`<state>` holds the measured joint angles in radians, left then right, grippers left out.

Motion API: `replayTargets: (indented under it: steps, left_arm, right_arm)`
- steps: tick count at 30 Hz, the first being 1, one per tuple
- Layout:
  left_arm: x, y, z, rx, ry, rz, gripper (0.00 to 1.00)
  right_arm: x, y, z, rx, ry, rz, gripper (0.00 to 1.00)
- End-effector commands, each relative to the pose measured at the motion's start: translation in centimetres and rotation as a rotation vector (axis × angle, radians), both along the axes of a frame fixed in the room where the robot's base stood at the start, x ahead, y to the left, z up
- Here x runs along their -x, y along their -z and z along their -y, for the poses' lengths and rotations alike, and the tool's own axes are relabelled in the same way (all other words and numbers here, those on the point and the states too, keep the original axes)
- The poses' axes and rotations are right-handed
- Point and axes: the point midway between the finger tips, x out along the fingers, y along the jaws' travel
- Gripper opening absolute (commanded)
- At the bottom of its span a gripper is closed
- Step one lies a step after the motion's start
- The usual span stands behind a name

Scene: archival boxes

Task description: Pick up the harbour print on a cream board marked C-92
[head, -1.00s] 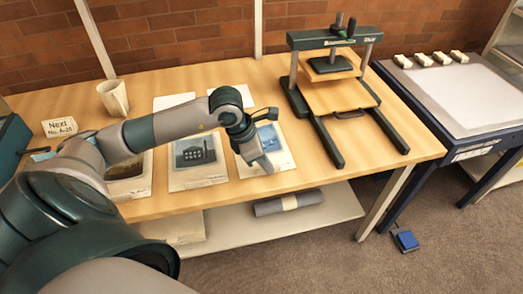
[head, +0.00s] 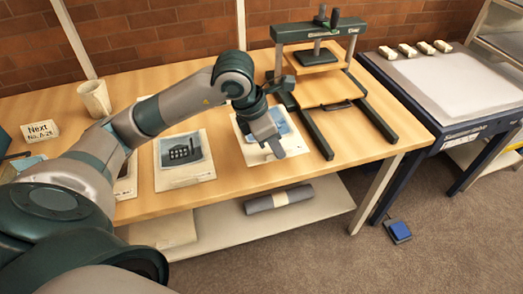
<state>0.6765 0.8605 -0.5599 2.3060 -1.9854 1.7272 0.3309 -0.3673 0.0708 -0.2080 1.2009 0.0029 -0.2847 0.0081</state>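A blue-toned print on a pale board (head: 297,143) lies on the bench in front of the press. Its marking is too small to read. My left gripper (head: 273,150) points down over this print and hides its middle and part of its front edge. I cannot tell whether the fingers are apart or touching the board. To its left lies a second board with a dark picture (head: 184,158). A third board (head: 125,182) farther left is mostly hidden behind my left arm. My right gripper is not in view.
A press with dark rails (head: 318,135) stands right behind the print. A cream mug (head: 95,98) and small sign (head: 40,131) stand at the left. A grey roll (head: 279,199) lies on the lower shelf. A pale-topped table (head: 460,85) stands at the right.

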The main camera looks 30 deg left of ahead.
Motion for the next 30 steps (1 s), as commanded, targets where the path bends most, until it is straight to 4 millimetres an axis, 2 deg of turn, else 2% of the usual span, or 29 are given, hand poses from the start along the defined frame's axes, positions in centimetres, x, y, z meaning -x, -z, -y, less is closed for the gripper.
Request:
replayTargets:
  steps: [4, 12, 30]
  left_arm:
    - [-0.3, -1.4, 2.4, 0.002, 0.005, 0.006, 0.00]
    - [-0.4, -2.9, 4.9, 0.001, 0.003, 0.003, 0.00]
    - [-0.4, -3.2, 5.3, -0.001, 0.000, 0.001, 0.00]
  right_arm:
    - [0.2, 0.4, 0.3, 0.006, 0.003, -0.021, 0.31]
    - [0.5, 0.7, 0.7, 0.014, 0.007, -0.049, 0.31]
    - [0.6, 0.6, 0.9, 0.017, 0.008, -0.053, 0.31]
